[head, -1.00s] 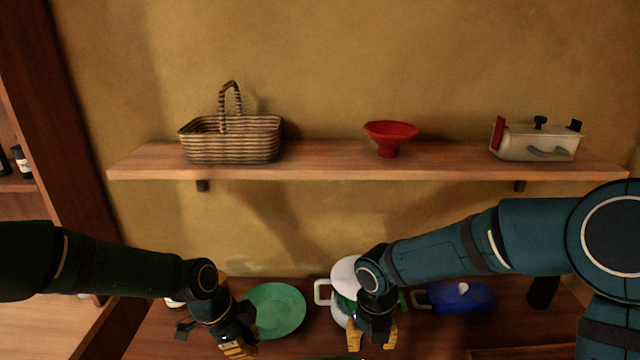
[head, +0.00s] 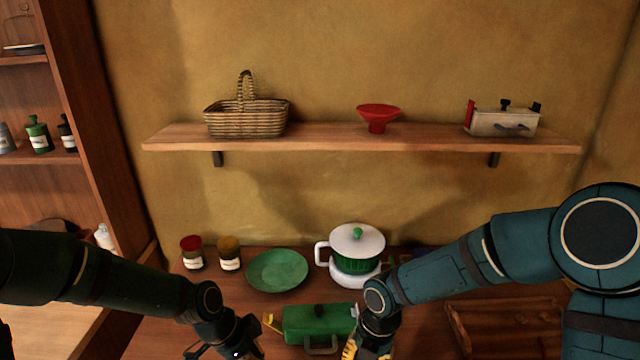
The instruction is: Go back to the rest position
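My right gripper (head: 368,352) is low in the view, just right of the green dish. Its yellow-tipped fingers look apart, though the bottom edge cuts them off. I cannot tell whether it touches the dish. Both arms are bent over the counter.

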